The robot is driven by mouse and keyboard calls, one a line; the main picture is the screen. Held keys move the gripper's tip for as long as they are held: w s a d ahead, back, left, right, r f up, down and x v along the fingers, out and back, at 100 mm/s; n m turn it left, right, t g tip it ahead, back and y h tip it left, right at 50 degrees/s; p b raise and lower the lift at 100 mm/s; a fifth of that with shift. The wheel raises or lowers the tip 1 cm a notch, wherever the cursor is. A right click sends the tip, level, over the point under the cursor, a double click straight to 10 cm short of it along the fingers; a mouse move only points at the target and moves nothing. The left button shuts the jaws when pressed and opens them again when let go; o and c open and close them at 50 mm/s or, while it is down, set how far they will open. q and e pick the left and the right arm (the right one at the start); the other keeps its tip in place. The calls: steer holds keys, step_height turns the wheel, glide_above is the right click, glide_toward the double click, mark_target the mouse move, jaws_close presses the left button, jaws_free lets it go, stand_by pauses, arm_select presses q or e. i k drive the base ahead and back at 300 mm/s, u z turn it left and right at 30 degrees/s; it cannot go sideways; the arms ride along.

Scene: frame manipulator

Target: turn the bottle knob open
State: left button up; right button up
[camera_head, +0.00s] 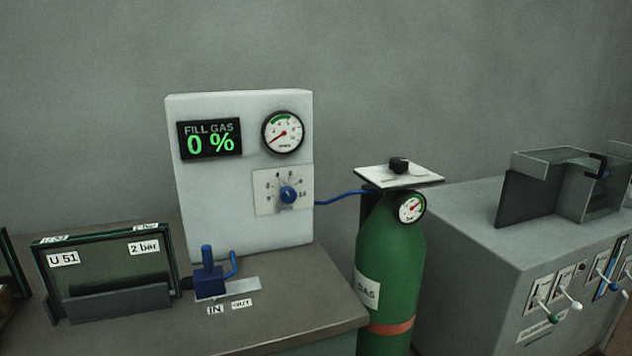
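Markings on the plate are too small to read. A round gauge (411,207) with a red needle is on the bottle's neck. Neither of my grippers shows in the head view, and nothing touches the knob.
A white panel (215,220) stands at the table's back, with a "FILL GAS 0 %" display (210,140), a gauge (283,132) and a blue knob (289,194). A blue hose (340,198) runs to the bottle. A framed glass unit (105,262), blue valve (209,277) and grey cabinet (470,250) flank it.

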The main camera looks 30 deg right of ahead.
mark_target(399, 165)
steer(key=z, duration=0.45)
steer(key=k, duration=0.1)
steer(key=z, duration=2.85)
steer(key=i, duration=3)
steer(key=u, duration=3.15)
